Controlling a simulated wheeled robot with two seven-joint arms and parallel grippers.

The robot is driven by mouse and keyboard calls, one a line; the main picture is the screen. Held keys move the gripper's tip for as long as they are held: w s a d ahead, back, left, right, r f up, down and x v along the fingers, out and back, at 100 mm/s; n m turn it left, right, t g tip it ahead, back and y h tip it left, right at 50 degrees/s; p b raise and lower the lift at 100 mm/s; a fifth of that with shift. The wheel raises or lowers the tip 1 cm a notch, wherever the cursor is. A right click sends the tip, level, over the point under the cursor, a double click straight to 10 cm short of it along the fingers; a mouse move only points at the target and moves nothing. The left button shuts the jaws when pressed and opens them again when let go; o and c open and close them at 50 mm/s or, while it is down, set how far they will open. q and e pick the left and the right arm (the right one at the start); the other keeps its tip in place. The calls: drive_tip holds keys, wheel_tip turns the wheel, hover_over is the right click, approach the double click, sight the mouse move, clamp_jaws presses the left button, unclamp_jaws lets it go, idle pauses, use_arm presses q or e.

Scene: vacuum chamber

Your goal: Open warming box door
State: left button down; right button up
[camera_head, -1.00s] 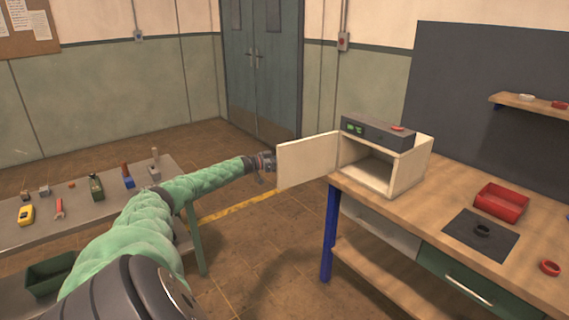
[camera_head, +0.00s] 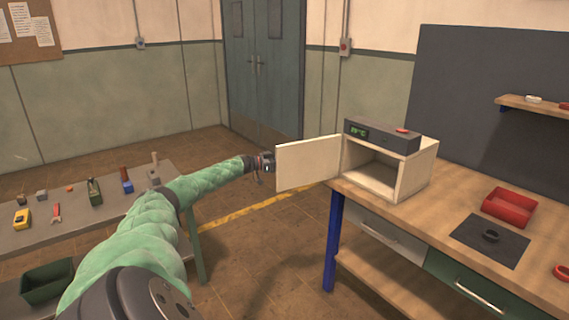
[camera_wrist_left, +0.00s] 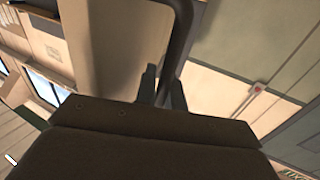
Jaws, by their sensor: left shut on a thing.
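The warming box (camera_head: 409,172) stands on the wooden workbench, a pale box with a dark control panel and green display on top. Its cream door (camera_head: 308,164) stands wide open, swung out to the left, and the empty-looking inside shows. My left gripper (camera_head: 266,163) is at the door's free edge. In the left wrist view, the gripper fingers (camera_wrist_left: 162,88) are shut on the dark bar handle (camera_wrist_left: 181,38), with the door panel (camera_wrist_left: 112,50) behind it. The handle is hardly visible in the head view. My right gripper is not in view.
The workbench (camera_head: 455,205) carries a red bin (camera_head: 510,207) and a dark mat (camera_head: 470,245) with a black ring. A grey table (camera_head: 115,215) with several small tools stands at the left. Open floor lies between the tables, beneath the door.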

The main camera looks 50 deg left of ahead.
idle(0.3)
use_arm(q)
drive_tip(key=c, duration=1.8)
unclamp_jaws()
drive_tip(key=shift+w, duration=0.1)
drive_tip(key=shift+o, duration=0.2)
